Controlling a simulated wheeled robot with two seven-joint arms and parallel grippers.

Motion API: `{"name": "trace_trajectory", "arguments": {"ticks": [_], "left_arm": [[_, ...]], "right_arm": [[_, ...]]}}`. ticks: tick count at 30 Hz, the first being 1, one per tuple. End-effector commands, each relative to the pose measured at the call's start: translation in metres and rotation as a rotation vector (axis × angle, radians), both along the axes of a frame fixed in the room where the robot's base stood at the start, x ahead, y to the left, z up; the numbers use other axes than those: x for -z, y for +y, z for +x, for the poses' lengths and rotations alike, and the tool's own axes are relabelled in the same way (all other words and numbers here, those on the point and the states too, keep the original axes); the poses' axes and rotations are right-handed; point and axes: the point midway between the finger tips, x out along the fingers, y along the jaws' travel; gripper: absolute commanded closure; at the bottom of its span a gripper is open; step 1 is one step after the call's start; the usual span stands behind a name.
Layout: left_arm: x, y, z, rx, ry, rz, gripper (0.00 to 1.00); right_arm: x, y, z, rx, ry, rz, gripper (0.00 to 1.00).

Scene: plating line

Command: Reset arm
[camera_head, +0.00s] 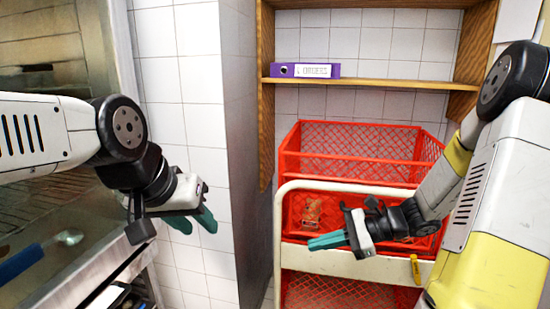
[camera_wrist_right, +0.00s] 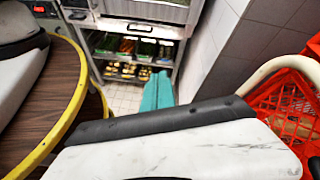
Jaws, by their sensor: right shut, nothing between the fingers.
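My left gripper (camera_head: 193,221) hangs in front of the white tiled wall in the head view, its teal fingers pointing down and apart, with nothing between them. My right gripper (camera_head: 328,241) is in front of the red crates, its teal fingers pointing left and pressed together, empty. In the right wrist view the right gripper's fingers (camera_wrist_right: 157,92) also lie side by side, with nothing held.
Red crates (camera_head: 360,136) stand on a cart with a pale rail (camera_head: 279,230), close behind my right gripper. A purple binder (camera_head: 287,71) lies on a wooden shelf (camera_head: 400,84). A metal rack (camera_wrist_right: 180,32) with several items stands ahead in the wrist view. A wood-topped round surface (camera_wrist_right: 45,95) is at left.

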Motion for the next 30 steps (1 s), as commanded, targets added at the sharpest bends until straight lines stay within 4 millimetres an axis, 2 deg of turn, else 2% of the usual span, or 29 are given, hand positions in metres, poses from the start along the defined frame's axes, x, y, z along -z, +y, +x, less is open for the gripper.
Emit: {"name": "trace_trajectory", "arguments": {"ticks": [1,3,6,15,21,24,30], "left_arm": [[0.0,0.0,0.0,0.0,0.0,0.0,0.64],[0.0,0.0,0.0,0.0,0.0,0.0,0.64],[0.0,0.0,0.0,0.0,0.0,0.0,0.64],[0.0,0.0,0.0,0.0,0.0,0.0,0.64],[0.0,0.0,0.0,0.0,0.0,0.0,0.64],[0.0,0.0,0.0,0.0,0.0,0.0,0.64],[0.0,0.0,0.0,0.0,0.0,0.0,0.64]], "right_arm": [[-0.012,0.008,-0.013,-0.085,-0.066,-0.093,1.0],[-0.023,0.013,-0.031,-0.2,-0.155,-0.216,1.0],[-0.039,0.016,-0.054,-0.354,-0.289,-0.39,1.0],[-0.097,-0.003,-0.105,-0.73,-0.749,-0.874,1.0],[-0.134,-0.021,-0.124,-0.872,-1.024,-1.12,1.0],[-0.146,-0.027,-0.128,-0.901,-1.108,-1.193,1.0],[-0.153,-0.031,-0.131,-0.923,-1.162,-1.241,1.0]]}}
